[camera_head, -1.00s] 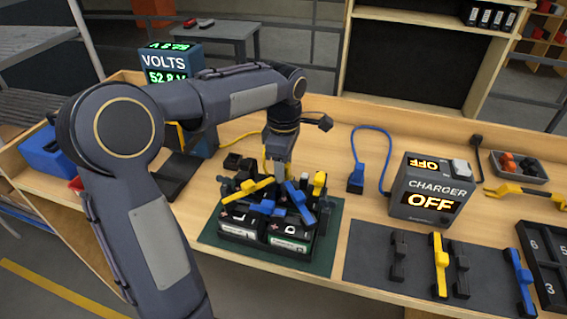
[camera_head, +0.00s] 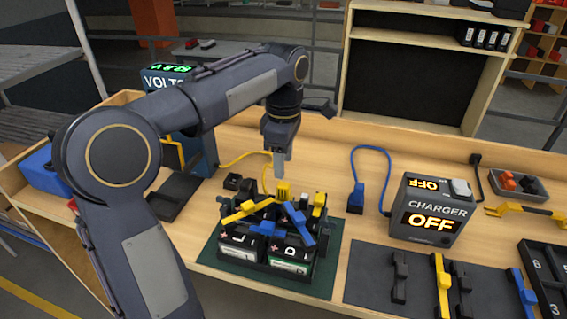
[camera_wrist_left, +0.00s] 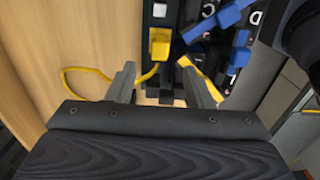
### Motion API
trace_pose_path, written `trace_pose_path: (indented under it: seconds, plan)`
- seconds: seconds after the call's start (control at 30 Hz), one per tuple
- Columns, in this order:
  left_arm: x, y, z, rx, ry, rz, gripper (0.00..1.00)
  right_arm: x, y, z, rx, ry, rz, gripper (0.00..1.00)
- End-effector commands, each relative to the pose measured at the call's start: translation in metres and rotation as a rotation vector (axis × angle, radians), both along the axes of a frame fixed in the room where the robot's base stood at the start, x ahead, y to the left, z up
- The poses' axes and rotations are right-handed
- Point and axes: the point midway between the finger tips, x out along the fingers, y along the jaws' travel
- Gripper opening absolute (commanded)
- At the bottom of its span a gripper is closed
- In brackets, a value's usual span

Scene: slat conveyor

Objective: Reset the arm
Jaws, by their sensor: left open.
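My left arm comes in from the left in the head view. My left gripper (camera_head: 281,160) points down above the back edge of the battery tray (camera_head: 270,268), clear of it. Its two fingers show apart and empty in the left wrist view (camera_wrist_left: 160,85). The tray holds black battery modules (camera_head: 290,252) with blue and yellow links across them. A yellow plug (camera_head: 283,190) with a yellow cable stands at the back of the pack; it also shows just beyond the fingers in the left wrist view (camera_wrist_left: 160,42). My right gripper is not in view.
The charger (camera_head: 431,210) reads OFF at the right, with a blue plug (camera_head: 356,198) beside it. A dark mat (camera_head: 375,285) holds black, yellow and blue tools. The voltmeter (camera_head: 170,78) is partly hidden behind my arm.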

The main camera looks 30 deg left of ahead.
Motion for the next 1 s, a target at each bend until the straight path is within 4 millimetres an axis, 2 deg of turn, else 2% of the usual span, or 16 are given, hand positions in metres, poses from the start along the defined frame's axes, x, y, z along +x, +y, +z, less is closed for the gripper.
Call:
trace_pose_path:
  seconds: [0.3, 0.37, 0.43, 0.57, 0.67, 0.8, 0.9, 1.0]
  plan:
    - [-0.001, 0.000, 0.000, -0.001, -0.002, -0.006, 0.47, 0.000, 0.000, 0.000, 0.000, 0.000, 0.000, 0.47]
    - [-0.006, 0.000, 0.001, -0.005, -0.013, -0.037, 0.47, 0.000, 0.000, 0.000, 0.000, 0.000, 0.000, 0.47]
    - [-0.018, -0.001, 0.002, -0.018, -0.036, -0.122, 0.47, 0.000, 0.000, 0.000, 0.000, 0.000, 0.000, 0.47]
    - [-0.062, -0.007, -0.001, -0.052, -0.129, -0.421, 0.47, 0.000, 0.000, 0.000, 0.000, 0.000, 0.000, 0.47]
    - [-0.105, -0.017, -0.012, -0.063, -0.237, -0.715, 0.47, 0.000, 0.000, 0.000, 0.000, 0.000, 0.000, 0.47]
    - [-0.158, -0.035, -0.038, -0.028, -0.403, -1.091, 0.47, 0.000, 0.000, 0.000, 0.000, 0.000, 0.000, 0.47]
    - [-0.187, -0.050, -0.059, 0.027, -0.507, -1.305, 0.47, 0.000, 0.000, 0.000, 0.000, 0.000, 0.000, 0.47]
    - [-0.206, -0.062, -0.078, 0.087, -0.587, -1.460, 0.47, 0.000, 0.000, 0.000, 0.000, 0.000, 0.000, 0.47]
